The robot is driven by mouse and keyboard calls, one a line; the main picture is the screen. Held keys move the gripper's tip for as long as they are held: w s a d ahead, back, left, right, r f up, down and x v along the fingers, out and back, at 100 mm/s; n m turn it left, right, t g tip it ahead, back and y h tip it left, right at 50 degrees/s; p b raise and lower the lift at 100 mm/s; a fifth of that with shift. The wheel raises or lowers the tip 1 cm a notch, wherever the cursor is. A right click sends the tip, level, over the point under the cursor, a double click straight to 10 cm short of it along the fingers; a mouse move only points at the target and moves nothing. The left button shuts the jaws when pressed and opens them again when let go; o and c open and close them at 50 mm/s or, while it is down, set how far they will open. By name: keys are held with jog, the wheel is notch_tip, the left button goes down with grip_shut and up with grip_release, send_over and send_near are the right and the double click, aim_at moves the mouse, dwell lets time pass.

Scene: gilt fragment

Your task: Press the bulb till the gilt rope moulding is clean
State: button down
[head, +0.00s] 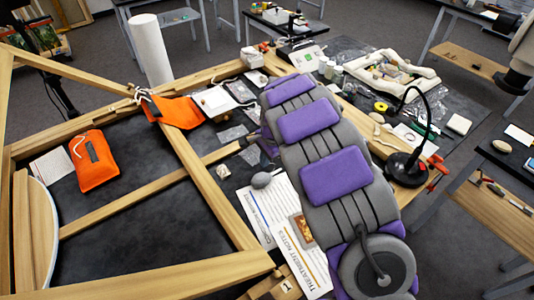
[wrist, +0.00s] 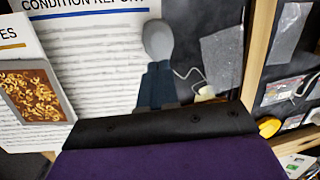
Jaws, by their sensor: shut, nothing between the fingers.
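The grey bulb (head: 261,180) lies at the edge of the printed papers, left of my arm; in the wrist view (wrist: 158,38) its round end points away from me. My gripper (wrist: 158,66) is shut and empty, its dark fingertips at the bulb's narrow end; I cannot tell if they touch. The gilt fragment (head: 301,229) lies on the papers beside my arm. In the wrist view (wrist: 34,95) it is a brown panel with yellow-gold raised ornament at the left; how clean it is cannot be told.
Printed papers (head: 265,211) lie under the fragment. A wooden frame (head: 185,170) spans the left, with an orange pouch (head: 95,160) inside it. A black lamp (head: 405,168) stands right of my arm.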

aim_at(262, 177)
jog(key=f, duration=0.2)
jog(key=f+b, duration=0.1)
jog(key=f, duration=0.1)
jog(key=a+f, duration=0.1)
jog(key=f, duration=0.1)
jog(key=shift+w+f, duration=0.2)
jog(key=shift+f, duration=0.2)
jog(key=shift+s+f+p, duration=0.1)
jog(key=shift+f+p, duration=0.3)
jog(key=shift+f, duration=0.65)
notch_tip(262, 177, up, 17)
jog(key=d+p, duration=0.2)
jog(key=shift+s+d+r+p, duration=0.2)
jog(key=shift+s+d+p, duration=0.15)
jog(key=shift+p, duration=0.05)
jog(key=shift+a, duration=0.1)
